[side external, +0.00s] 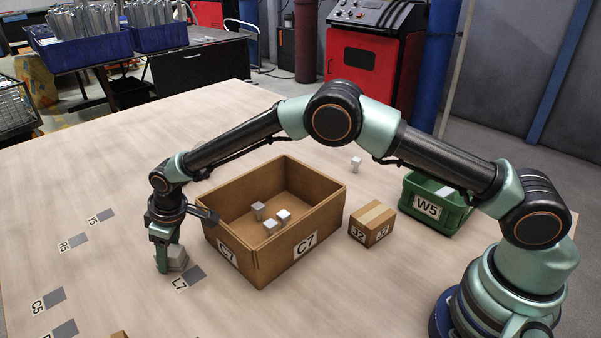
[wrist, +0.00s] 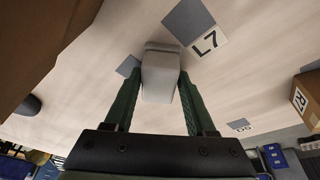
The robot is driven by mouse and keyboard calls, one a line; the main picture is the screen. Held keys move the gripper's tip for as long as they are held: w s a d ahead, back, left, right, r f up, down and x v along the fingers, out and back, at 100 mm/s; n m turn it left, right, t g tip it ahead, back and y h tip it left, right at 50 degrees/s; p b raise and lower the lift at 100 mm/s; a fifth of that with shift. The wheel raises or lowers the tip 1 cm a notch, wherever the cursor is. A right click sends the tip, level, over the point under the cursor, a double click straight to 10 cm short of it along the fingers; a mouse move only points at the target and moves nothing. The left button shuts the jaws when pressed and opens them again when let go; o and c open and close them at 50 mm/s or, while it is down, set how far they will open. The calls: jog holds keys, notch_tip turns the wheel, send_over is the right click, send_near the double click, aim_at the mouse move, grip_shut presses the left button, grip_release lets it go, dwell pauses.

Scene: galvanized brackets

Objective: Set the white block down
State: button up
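The white block (side external: 179,259) looks light grey and sits between the fingers of my gripper (side external: 168,259), low over the table beside the L7 mark (side external: 189,279). In the wrist view the block (wrist: 160,78) stands between the two green fingers of my gripper (wrist: 160,90), with a finger against each side. The L7 square (wrist: 188,20) lies beyond the block to the upper right there. The block's underside is hidden, and I cannot tell whether it touches the table.
An open brown C7 box (side external: 300,250) with several small pale blocks inside stands right of my gripper. A closed J2 carton (side external: 373,224), a green W5 bin (side external: 440,215) and a loose pale block (side external: 356,163) are farther right. Floor marks Y5 (side external: 106,215), R5 (side external: 78,240) and C5 (side external: 50,300) lie left on clear table.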

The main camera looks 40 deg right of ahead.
jog(key=shift+o, duration=1.1)
jog(key=s+d+r+m, duration=0.1)
jog(key=s+d+r, duration=0.1)
jog(key=d+r, duration=0.35)
jog(key=s+d+r+t, duration=0.1)
jog(key=s+d+r, duration=0.1)
jog(key=r, duration=0.6)
jog(key=s+d+r+m, duration=0.1)
jog(key=d+r, duration=0.2)
jog(key=r, duration=0.4)
jog(key=s+d+r+m+t, duration=0.1)
jog(key=s+d+r+m, duration=0.1)
jog(key=s+d, duration=0.7)
jog(key=s+d+r+m+h, duration=0.1)
jog(key=s+d+m, duration=0.2)
jog(key=s+d, duration=0.7)
jog(key=shift+s+r+m+t+h, duration=0.3)
jog(key=shift+s+r+m+t, duration=0.1)
jog(key=shift+s, duration=0.1)
